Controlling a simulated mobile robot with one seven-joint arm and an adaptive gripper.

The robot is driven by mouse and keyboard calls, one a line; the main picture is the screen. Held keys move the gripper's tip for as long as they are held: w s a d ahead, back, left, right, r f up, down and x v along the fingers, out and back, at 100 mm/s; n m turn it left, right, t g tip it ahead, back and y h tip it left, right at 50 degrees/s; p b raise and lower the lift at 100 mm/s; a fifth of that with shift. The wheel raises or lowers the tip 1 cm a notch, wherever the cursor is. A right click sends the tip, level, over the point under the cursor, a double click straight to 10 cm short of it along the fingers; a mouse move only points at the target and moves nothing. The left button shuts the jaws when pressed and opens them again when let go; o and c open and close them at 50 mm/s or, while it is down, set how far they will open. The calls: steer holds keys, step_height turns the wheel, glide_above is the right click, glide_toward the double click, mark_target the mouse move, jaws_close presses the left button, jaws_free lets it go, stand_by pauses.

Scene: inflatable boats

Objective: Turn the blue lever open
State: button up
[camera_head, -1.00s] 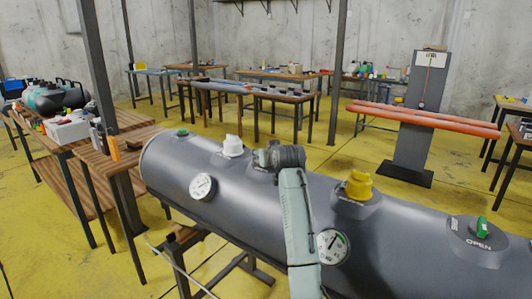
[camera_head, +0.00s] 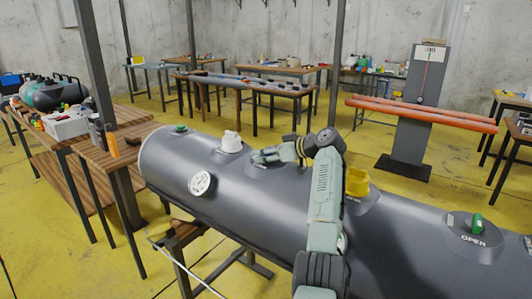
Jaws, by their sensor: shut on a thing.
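A long grey inflatable tube (camera_head: 400,235) carries several coloured valves along its top. No blue shows; the blue lever seems hidden under my gripper (camera_head: 260,158), at the fitting between the white valve (camera_head: 231,142) and the yellow valve (camera_head: 357,183). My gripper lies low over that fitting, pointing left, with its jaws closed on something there. The fingertips are small and partly hidden, so the lever's angle cannot be told. My arm reaches up from the bottom and bends left at the wrist.
A green valve (camera_head: 477,223) with an "OPEN" label stands at the right, another green one (camera_head: 180,128) at the far left end. A pressure gauge (camera_head: 201,183) faces front; another is mostly behind my arm. A wooden table (camera_head: 125,155) stands close at left.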

steer(key=shift+f+g, duration=0.1)
steer(key=shift+g, duration=0.2)
steer(key=o, duration=1.2)
steer(key=shift+c, duration=0.2)
steer(key=shift+s+d, duration=0.1)
steer(key=v, duration=1.2)
steer(key=shift+f, duration=0.1)
